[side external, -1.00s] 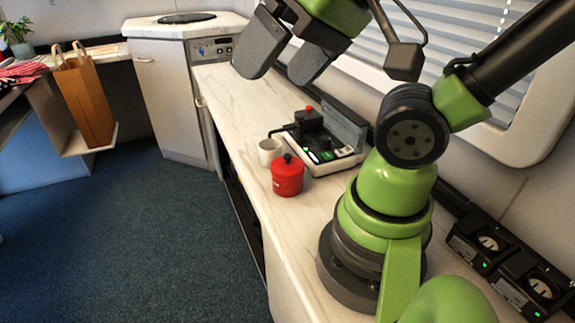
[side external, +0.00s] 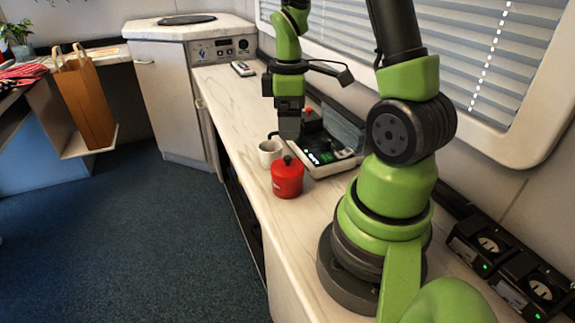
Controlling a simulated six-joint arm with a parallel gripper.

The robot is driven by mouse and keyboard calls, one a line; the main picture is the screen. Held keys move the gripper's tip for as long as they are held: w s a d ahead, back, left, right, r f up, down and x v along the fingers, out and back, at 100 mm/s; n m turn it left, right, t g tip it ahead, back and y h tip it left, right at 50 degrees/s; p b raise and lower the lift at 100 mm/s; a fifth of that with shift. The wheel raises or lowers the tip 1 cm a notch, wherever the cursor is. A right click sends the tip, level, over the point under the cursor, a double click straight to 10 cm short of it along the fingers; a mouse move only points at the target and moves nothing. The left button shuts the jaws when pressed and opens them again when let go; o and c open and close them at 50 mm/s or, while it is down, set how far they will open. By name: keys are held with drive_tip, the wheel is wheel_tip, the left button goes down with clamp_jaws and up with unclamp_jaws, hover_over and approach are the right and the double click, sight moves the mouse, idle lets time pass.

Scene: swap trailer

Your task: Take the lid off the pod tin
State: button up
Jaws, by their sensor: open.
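The pod tin (side external: 288,184) is a small red round tin on the white marbled counter. Its red lid (side external: 280,165) is on and has a black knob on top. My gripper (side external: 289,134) points straight down just above the tin, with its fingertips a short way above the knob in the picture. The fingers are seen edge-on, one in front of the other. They are open, with nothing seen between them.
A white cup (side external: 269,152) stands close behind the tin. A machine in an open case (side external: 334,165) lies to its right, partly behind my gripper. The counter (side external: 226,100) is clear farther back, with a small remote-like device (side external: 242,69) on it.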

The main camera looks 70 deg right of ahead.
sight(288, 157)
drive_tip(key=f, duration=0.9)
drive_tip(key=shift+a+f, duration=0.2)
drive_tip(key=shift+f, duration=0.05)
drive_tip(key=shift+c, duration=0.2)
drive_tip(key=c, duration=1)
